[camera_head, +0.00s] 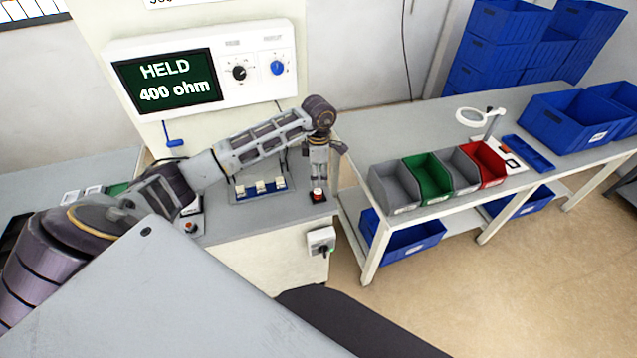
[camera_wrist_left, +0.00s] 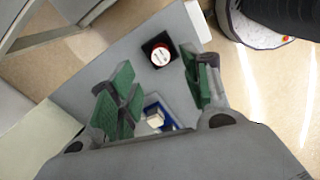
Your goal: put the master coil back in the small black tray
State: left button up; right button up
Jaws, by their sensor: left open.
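The master coil, red with a white top (camera_head: 318,191), stands upright at the small black tray (camera_head: 318,198) near the bench's front right corner. In the left wrist view the coil (camera_wrist_left: 161,56) overlaps the lower right part of the black tray (camera_wrist_left: 148,43). It appears to rest in the tray, but its seating cannot be seen clearly. My left gripper (camera_head: 318,173) points down just above the coil. Its green-padded fingers (camera_wrist_left: 160,88) are spread apart with nothing gripped between them. My right gripper is not in view.
A blue tray (camera_head: 237,198) with several pale coils lies left of the black tray. The display (camera_head: 168,82) reads HELD 400 ohm. A switch box (camera_head: 321,241) is on the bench front. Grey, green and red bins (camera_head: 431,180) stand on the right table.

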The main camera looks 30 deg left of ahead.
pick_arm(q)
jog(key=shift+r, duration=2.15)
